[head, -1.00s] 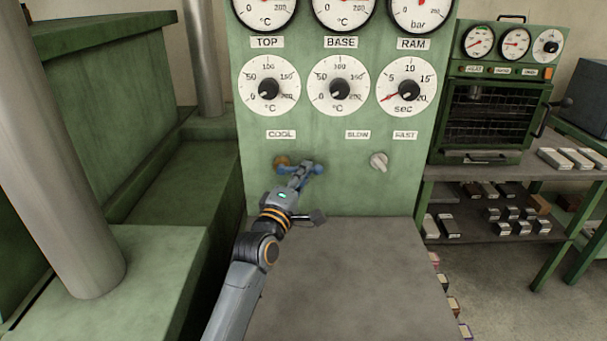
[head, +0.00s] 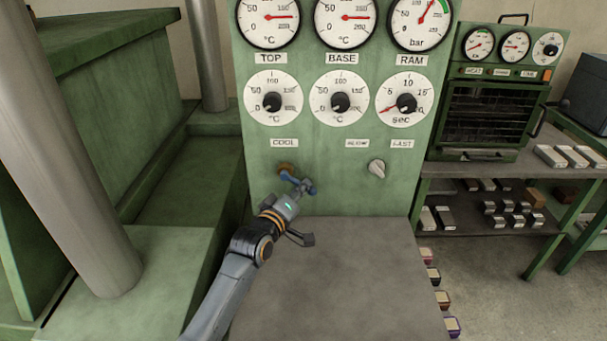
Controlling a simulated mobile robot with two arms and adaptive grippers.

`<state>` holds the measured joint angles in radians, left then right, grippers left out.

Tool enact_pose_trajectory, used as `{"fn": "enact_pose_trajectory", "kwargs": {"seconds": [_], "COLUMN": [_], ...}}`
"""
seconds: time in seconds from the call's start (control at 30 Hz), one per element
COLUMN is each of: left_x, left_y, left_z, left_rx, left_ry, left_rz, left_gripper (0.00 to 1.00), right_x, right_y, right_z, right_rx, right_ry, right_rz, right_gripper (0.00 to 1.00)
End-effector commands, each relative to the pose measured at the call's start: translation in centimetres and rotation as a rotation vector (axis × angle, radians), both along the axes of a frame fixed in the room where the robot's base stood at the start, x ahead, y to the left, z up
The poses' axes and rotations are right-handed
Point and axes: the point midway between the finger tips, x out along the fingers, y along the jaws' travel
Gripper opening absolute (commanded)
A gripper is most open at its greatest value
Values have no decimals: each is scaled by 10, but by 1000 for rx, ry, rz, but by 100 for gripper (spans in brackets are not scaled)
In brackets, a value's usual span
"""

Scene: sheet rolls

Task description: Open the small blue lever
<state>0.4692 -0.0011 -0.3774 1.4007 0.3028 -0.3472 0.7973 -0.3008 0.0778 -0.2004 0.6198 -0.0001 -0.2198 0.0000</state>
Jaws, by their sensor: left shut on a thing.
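The small blue lever (head: 288,177) sits on a brass fitting (head: 285,167) below the COOL label on the green panel. The lever slants down to the right from the fitting. My left gripper (head: 303,188) is shut on the lever's outer end and hides part of it. My right gripper is not in view.
The panel (head: 335,195) carries gauges, three dials and a grey knob (head: 376,169) under SLOW and FAST. A bare grey bench top (head: 330,280) lies in front. A steel column (head: 60,150) stands at left. A small green oven (head: 490,115) stands on a shelf at right.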

Motion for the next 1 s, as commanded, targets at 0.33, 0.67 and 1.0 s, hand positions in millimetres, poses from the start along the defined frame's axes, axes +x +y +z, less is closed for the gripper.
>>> {"fn": "enact_pose_trajectory", "kwargs": {"seconds": [0.33,0.67,1.0], "left_x": [0,0,0], "left_y": [13,27,38], "left_z": [-6,-14,-19], "left_rx": [333,634,861], "left_ry": [3,4,3], "left_rz": [0,-1,-1], "left_gripper": [0,0,0], "right_x": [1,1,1], "right_y": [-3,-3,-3], "right_z": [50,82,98], "right_rx": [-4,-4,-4], "right_ry": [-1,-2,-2], "right_rz": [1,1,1], "right_gripper": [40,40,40]}}
